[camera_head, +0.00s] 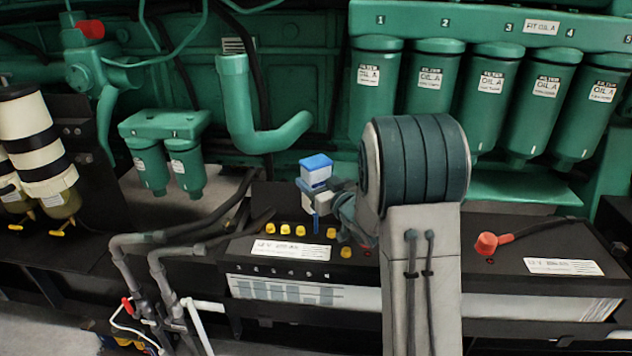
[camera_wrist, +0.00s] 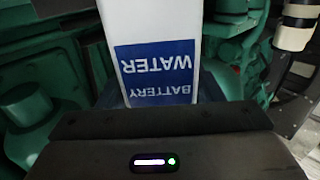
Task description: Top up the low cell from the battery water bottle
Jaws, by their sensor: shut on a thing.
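My gripper (camera_head: 318,196) is shut on the white battery water bottle (camera_head: 313,180), above the left battery (camera_head: 240,262). The bottle shows blue at its top, and a thin blue spout (camera_head: 316,222) points down below the gripper. In the wrist view the bottle (camera_wrist: 148,25) fills the upper middle, its "BATTERY WATER" label reading upside down. Yellow cell caps (camera_head: 285,229) stand in a row on the battery, with a gap behind or under the spout. One yellow cap (camera_head: 346,252) sits apart, nearer the front. I cannot tell whether the spout touches the cell opening.
My arm covers the battery's right end. A second battery (camera_head: 530,250) with a red terminal cover (camera_head: 486,244) stands to the right. Grey hoses (camera_head: 150,245) rise at the left. A green pipe (camera_head: 262,130) and oil filters (camera_head: 428,90) stand behind.

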